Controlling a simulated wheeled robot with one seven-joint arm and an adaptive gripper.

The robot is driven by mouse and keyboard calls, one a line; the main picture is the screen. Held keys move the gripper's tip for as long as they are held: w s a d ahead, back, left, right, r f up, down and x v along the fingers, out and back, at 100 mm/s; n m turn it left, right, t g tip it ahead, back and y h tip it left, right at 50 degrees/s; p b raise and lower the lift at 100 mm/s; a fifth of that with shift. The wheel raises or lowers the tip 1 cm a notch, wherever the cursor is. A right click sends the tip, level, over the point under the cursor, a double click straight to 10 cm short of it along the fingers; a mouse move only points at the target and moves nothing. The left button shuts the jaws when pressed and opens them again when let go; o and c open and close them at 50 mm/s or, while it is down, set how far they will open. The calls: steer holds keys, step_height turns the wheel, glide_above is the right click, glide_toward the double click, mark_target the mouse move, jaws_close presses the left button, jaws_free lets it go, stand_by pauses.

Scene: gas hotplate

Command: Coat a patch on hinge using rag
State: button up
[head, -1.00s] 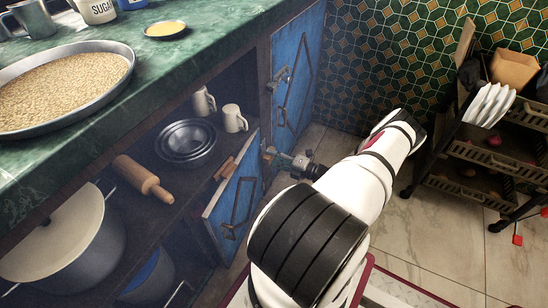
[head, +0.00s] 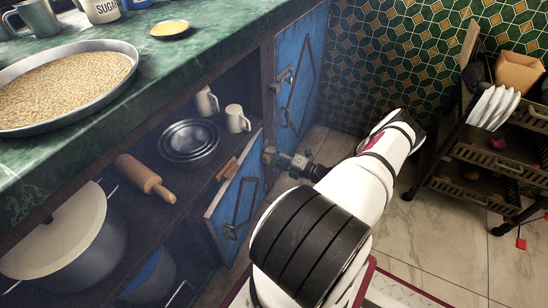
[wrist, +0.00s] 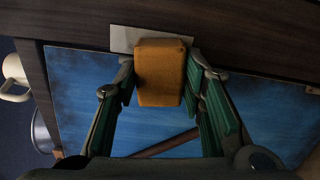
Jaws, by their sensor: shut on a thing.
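The rag is an orange-brown block-like piece (wrist: 160,75) in the wrist view. My gripper (wrist: 161,70) is shut on it, with a green-padded finger on each side. Behind the rag's far end is a pale flat plate (wrist: 122,38), apparently the hinge, at the edge between dark wood and the blue door (wrist: 90,95). The rag covers part of the plate; I cannot tell whether they touch. In the head view my gripper (head: 279,157) is beside the open blue cupboard door (head: 236,205). The rag is not clearly visible there.
The open cupboard holds a rolling pin (head: 146,178), nested metal bowls (head: 188,142), white mugs (head: 237,119) and a large pot (head: 90,255). The green counter (head: 180,65) overhangs it. A dark rack (head: 490,165) stands at right. Tiled floor (head: 420,225) is free between.

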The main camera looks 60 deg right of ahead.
steer(key=shift+w, duration=0.15)
steer(key=d+b, duration=0.3)
steer(key=d, duration=0.1)
steer(key=shift+w, duration=0.1)
